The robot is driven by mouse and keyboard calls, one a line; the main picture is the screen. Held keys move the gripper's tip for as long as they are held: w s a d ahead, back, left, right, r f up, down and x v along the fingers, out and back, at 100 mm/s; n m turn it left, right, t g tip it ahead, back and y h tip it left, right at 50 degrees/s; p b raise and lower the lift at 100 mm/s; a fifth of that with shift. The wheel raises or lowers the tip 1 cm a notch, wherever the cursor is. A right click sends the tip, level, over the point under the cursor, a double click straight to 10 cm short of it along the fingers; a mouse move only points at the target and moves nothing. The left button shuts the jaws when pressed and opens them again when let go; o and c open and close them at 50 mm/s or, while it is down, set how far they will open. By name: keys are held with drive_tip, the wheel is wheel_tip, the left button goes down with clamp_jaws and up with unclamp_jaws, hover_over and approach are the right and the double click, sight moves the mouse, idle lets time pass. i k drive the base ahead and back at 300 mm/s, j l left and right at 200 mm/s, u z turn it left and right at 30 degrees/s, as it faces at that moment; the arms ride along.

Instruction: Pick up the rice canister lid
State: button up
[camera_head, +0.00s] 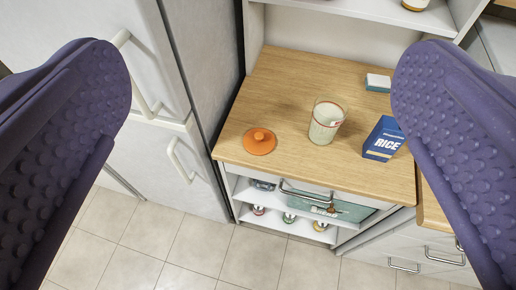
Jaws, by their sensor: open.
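An orange round lid with a small knob (259,141) lies on the wooden counter (285,85), near its left front edge. A clear canister with pale contents (325,121) stands upright to the right of the lid, apart from it. My gripper (260,95) shows as two purple, bumpy fingers at the left and right sides of the picture. The fingers are wide open with nothing between them. They are well above and short of the counter, with the lid seen in the gap.
A blue rice box (383,138) stands right of the canister, partly near my right finger. A small teal and white block (378,83) lies behind it. A tall white fridge (150,75) stands left of the counter. Below are a drawer and open shelves (290,207) with several items.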

sight(257, 141)
drive_tip(key=i+j, duration=0.2)
drive_tip(key=i, duration=0.2)
drive_tip(key=i+j, duration=0.2)
drive_tip(key=i, duration=0.2)
drive_tip(key=i+j, duration=0.2)
drive_tip(key=i, duration=0.2)
